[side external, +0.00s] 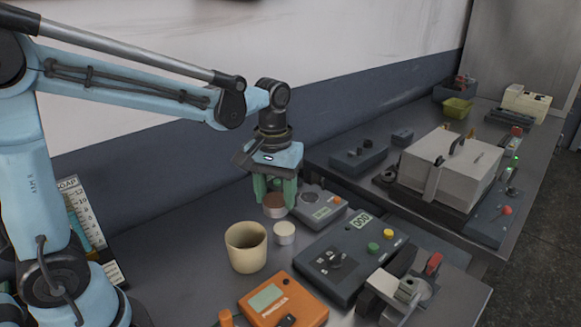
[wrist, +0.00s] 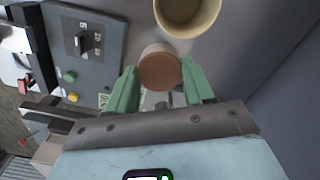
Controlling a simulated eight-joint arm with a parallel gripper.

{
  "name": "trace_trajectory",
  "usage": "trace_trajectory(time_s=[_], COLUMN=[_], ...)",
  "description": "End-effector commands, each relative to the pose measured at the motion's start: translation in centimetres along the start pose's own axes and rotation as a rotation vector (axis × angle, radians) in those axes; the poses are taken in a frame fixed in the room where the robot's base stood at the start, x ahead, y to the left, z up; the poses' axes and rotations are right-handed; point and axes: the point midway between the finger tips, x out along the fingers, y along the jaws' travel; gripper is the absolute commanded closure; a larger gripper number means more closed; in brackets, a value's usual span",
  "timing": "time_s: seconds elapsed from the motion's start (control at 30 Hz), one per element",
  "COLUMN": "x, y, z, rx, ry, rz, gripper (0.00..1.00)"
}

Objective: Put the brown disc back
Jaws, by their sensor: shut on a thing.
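My gripper (side external: 274,196) has green fingers and points down over the bench. It is shut on the brown disc (side external: 275,206), which sits low between the fingertips. In the wrist view the disc's round brown face (wrist: 160,72) shows between the two fingers (wrist: 159,80). A short cream cylinder (side external: 284,234) stands in front of the disc. Whether the disc's underside touches anything is hidden.
A beige cup (side external: 246,250) stands front left of the gripper; it shows in the wrist view (wrist: 205,20). A larger dark device (side external: 340,262) with green and yellow buttons and an orange meter (side external: 284,303) stand in front. Bare bench lies left of the cup.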

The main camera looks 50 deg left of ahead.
Motion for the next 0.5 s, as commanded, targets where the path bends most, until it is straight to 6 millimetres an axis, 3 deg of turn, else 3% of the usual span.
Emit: trace_trajectory(time_s=[0.5], x=[5.8], y=[-7.0], z=[-7.0], rx=[-0.005], ry=[0.0], rz=[0.0], gripper=[0.89])
